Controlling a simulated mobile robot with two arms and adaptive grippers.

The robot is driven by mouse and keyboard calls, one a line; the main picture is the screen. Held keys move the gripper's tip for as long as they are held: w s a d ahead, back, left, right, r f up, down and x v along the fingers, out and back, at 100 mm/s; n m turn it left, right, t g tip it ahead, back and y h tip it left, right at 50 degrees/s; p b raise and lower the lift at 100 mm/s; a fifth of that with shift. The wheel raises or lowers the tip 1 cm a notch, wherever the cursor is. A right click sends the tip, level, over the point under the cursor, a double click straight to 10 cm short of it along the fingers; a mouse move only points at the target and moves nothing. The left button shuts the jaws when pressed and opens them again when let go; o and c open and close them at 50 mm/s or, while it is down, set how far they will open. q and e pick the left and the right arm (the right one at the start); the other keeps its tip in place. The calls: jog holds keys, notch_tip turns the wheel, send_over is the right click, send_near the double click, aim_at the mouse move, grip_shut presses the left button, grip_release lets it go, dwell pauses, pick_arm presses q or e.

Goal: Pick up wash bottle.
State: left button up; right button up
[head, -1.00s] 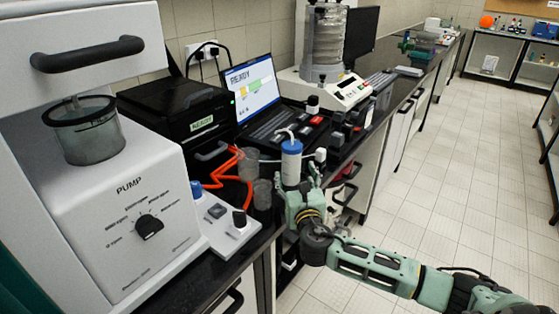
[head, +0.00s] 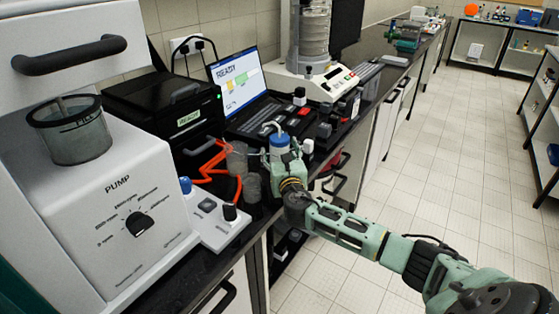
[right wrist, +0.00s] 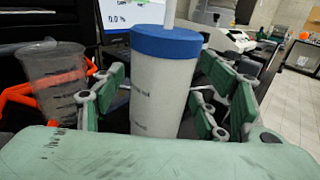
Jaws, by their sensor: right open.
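The wash bottle is white with a blue cap (head: 279,141) and a thin bent spout, and it stands upright on the black bench. In the right wrist view the wash bottle (right wrist: 160,98) fills the middle, between the green fingers of my right gripper (right wrist: 160,92). The fingers are apart on either side of it, with no clear grip on it. In the head view my right gripper (head: 280,158) hides most of the bottle's lower body. My left gripper is not in view.
Clear cups (head: 237,158) stand just left of the bottle, near an orange cable (head: 208,164). The white pump box (head: 120,220) is at the left. A laptop (head: 238,84) and sieve shaker (head: 318,84) stand behind. The floor at right is clear.

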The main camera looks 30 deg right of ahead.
jog(key=c, duration=0.8)
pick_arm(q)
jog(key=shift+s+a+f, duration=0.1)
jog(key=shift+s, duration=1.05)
pick_arm(e)
jog(key=shift+r, duration=0.1)
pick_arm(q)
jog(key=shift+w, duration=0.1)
pick_arm(e)
jog(key=shift+r, duration=0.1)
